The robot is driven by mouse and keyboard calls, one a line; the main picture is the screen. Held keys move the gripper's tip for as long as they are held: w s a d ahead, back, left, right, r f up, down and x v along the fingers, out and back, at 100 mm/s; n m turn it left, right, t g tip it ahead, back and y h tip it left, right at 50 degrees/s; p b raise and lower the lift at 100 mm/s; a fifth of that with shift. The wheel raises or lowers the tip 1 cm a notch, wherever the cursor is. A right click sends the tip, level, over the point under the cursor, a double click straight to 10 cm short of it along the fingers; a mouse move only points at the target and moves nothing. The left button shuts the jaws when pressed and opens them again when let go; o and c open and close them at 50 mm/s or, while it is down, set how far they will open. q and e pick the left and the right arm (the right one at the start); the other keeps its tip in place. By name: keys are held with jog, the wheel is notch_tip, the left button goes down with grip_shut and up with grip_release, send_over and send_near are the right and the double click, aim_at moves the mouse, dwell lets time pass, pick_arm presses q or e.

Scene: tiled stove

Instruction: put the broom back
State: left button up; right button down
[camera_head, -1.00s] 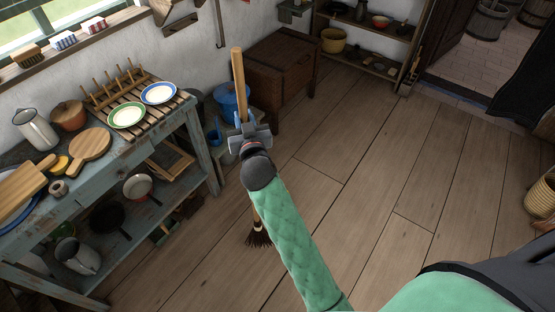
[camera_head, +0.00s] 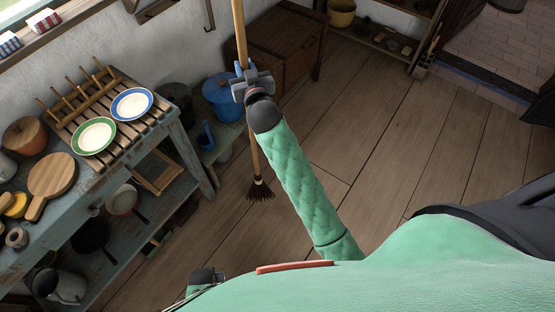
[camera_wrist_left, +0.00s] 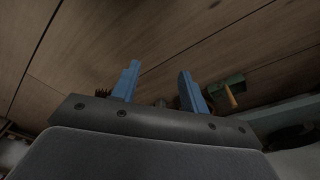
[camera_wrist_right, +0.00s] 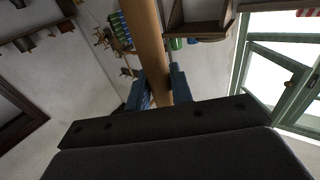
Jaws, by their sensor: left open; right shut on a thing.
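The broom has a long wooden handle (camera_head: 239,35) and dark bristles (camera_head: 261,190) at its lower end. It stands nearly upright in the head view, bristles down, close above or on the floor; I cannot tell which. My right gripper (camera_head: 251,82) is shut on the handle partway up. In the right wrist view the handle (camera_wrist_right: 147,40) runs between the two blue fingers (camera_wrist_right: 160,90). My left gripper (camera_wrist_left: 157,85) is open and empty in the left wrist view, with floorboards beyond it. Part of my left arm shows low in the head view.
A blue worktable with a dish rack (camera_head: 85,98), plates and a cutting board (camera_head: 52,175) stands at the left. A blue pot (camera_head: 222,95) and a wooden chest (camera_head: 280,48) stand by the wall behind the broom. Shelves (camera_head: 385,40) are at the back. Floor to the right is clear.

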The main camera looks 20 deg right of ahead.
pick_arm(q)
notch_tip(320, 180, up, 30)
jog(key=d+b, duration=0.2)
jog(key=b, duration=0.6)
pick_arm(e)
jog(key=w+d+r+y, duration=0.1)
jog(key=w+d+r, duration=0.1)
jog(key=w+d, duration=0.5)
jog(key=w+d+r+n, duration=0.15)
jog(key=w+d, duration=0.25)
jog(key=d, duration=0.6)
jog(key=w+d+r+m+y, duration=0.1)
jog(key=w+d+r, duration=0.1)
jog(key=w+d, duration=0.5)
jog(key=w+a+f+p, duration=0.5)
jog(key=w+a+f, duration=0.1)
jog(key=f, duration=0.5)
jog(key=shift+w+a, duration=0.35)
jog(key=shift+w, duration=0.15)
jog(key=c, duration=1.2)
grip_release()
jog(key=shift+n, duration=0.25)
jog(key=shift+c, duration=0.2)
pick_arm(q)
notch_tip(320, 180, down, 20)
jog(key=w, duration=0.1)
jog(key=shift+w, duration=0.2)
